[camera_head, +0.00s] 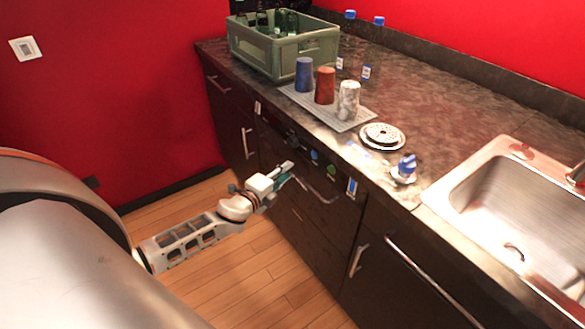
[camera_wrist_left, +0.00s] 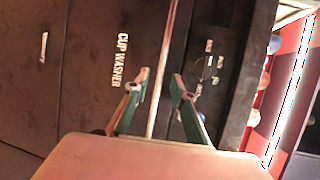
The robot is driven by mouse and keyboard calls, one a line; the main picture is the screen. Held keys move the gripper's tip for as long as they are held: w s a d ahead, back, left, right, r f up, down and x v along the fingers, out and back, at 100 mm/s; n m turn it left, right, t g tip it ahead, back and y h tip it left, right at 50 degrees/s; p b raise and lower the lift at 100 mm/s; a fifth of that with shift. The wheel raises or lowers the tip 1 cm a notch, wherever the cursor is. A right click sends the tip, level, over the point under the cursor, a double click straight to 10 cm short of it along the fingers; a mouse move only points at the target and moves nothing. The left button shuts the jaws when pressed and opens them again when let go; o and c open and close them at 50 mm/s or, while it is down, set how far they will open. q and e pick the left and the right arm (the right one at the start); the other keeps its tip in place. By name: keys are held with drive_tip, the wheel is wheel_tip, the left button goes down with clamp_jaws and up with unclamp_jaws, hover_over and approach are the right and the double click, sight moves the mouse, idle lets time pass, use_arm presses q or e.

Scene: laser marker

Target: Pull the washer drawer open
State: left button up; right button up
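The washer drawer is a dark front under the counter, marked "CUP WASHER" in the left wrist view (camera_wrist_left: 122,60). Its front looks flush with the cabinet. Its silver bar handle (camera_head: 318,193) shows in the head view, and as a pale bar in the left wrist view (camera_wrist_left: 168,40). My left gripper (camera_head: 288,172) is at the handle's left end in the head view. In the left wrist view its green fingers (camera_wrist_left: 161,80) are apart, one on each side of the bar. I cannot tell whether they touch it. My right gripper is not in view.
Above, the counter holds a green crate (camera_head: 268,52) of bottles, three cups on a grey mat (camera_head: 342,126), a round drain plate (camera_head: 382,136) and a sink (camera_head: 500,215). Another cabinet handle (camera_head: 357,261) is to the right. The wooden floor (camera_head: 240,285) is clear.

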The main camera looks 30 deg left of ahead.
use_arm(q)
drive_tip(key=w, duration=0.3)
drive_tip(key=shift+w+f, duration=0.25)
drive_tip(key=shift+f, duration=0.15)
drive_tip(key=shift+w, duration=0.1)
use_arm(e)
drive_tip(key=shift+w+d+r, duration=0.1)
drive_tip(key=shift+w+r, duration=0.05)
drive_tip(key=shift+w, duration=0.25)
use_arm(q)
drive_tip(key=shift+c, duration=0.4)
clamp_jaws()
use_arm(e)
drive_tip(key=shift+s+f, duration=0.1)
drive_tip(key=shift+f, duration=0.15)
use_arm(q)
drive_tip(key=shift+a, duration=0.1)
